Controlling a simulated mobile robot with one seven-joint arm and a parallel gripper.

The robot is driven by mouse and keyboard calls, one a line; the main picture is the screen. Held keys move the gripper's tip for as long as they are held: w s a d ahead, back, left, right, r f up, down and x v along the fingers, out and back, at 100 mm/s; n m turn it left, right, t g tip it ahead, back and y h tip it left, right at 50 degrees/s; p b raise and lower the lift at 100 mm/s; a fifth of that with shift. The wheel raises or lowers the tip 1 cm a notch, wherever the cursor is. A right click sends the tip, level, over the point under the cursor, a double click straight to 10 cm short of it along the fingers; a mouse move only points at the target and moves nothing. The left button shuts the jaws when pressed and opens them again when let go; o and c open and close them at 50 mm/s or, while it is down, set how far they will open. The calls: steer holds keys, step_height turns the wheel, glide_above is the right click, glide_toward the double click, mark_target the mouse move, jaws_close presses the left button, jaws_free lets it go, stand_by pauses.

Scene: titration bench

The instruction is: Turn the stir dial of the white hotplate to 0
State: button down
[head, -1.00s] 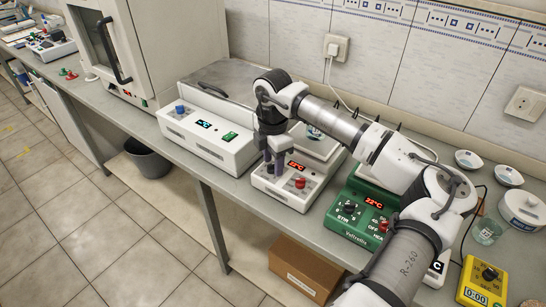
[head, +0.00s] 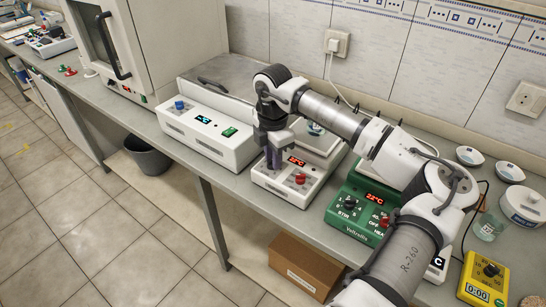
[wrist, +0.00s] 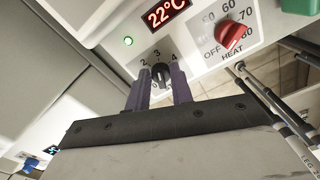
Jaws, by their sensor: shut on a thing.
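The white hotplate (head: 263,179) stands on the bench in the head view, with a lit red display. Its stir dial, a small black knob (wrist: 161,73), shows in the wrist view among the numbers 2, 3 and 4. My gripper (wrist: 162,76) points at the front panel with its purple fingers on either side of this knob, shut on it. The fingers hide part of the scale, and I cannot read the pointer clearly. In the head view my gripper (head: 273,162) covers the dial. The red heat knob (wrist: 231,35) is to the right of the dial, apart from the fingers.
A green hotplate (head: 352,228) stands close on the right, a wide white device (head: 207,137) on the left. A yellow timer (head: 484,281) and a beaker (head: 489,228) are further right. The bench's front edge runs just before the hotplate.

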steer(key=n+b, duration=0.3)
steer(key=shift+w+f, duration=0.1)
steer(key=shift+f, duration=0.15)
steer(key=n+b, duration=0.3)
steer(key=shift+a+r+n, duration=0.1)
steer(key=shift+n, duration=0.2)
steer(key=n+b, duration=0.2)
steer(key=n, duration=0.1)
steer(key=shift+a+n, duration=0.1)
steer(key=shift+n, duration=0.3)
steer(key=n+b, duration=0.1)
steer(key=n, duration=0.2)
steer(key=shift+r+n, duration=0.1)
steer(key=shift+n, duration=0.2)
steer(key=n, duration=0.3)
steer(key=shift+a+b, duration=0.15)
steer(key=shift+b, duration=0.15)
steer(key=n, duration=0.4)
steer(key=shift+r, duration=0.1)
steer(key=n, duration=0.4)
steer(key=shift+a+n, duration=0.1)
steer(key=shift+n, duration=0.2)
steer(key=shift+s+n, duration=0.2)
steer(key=shift+n, duration=1.5)
